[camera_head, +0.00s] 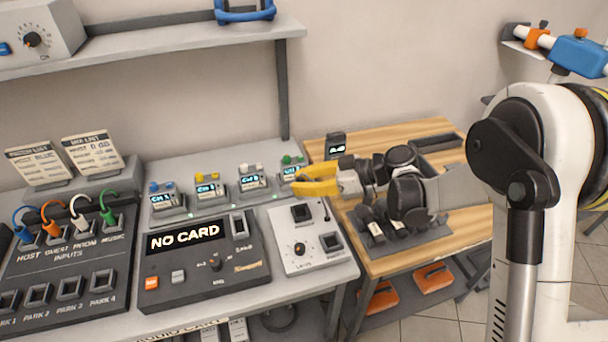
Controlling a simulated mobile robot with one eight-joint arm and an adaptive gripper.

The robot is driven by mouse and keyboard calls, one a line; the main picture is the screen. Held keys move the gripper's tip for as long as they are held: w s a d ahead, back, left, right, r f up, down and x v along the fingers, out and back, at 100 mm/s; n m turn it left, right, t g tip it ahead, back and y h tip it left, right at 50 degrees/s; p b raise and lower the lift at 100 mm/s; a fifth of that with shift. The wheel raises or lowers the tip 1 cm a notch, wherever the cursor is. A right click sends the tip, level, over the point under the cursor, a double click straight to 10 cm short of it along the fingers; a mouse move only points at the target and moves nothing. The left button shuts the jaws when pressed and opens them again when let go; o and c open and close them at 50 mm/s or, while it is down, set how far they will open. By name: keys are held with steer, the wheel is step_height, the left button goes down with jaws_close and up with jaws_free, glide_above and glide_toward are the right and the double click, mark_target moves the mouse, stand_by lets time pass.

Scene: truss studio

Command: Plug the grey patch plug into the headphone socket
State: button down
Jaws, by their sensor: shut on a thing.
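My gripper (300,184), with yellow fingers, is at the right end of the row of small channel boxes, in front of the rightmost one (289,173). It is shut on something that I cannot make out. No plainly grey patch plug shows apart from the gripper. A whitish plug (81,222) sits in the dark input panel at the left, between an orange plug (50,228) and a green plug (108,216). A light panel (280,228) below my gripper has a knob and two dark square sockets, an upper one (301,212) and a lower one (331,242). I cannot tell which is the headphone socket.
A dark console (205,262) reading "NO CARD" stands left of the light panel. A wooden table (455,222) on the right holds a rack of dark items (375,229) under my arm. A shelf (180,42) hangs above the desk. Orange items (433,278) lie below the wooden table.

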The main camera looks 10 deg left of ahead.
mark_target(301, 198)
steer(key=shift+s+d+f+b, duration=0.15)
steer(key=shift+f+b, duration=0.15)
steer(key=shift+f, duration=0.15)
steer(key=shift+f+b, duration=1.4)
steer(key=shift+f, duration=0.95)
steer(key=shift+f+b, duration=0.65)
steer(key=c, duration=1.6)
jaws_free()
steer(key=p+v, duration=0.2)
steer(key=v, duration=0.9)
steer(key=shift+r, duration=0.1)
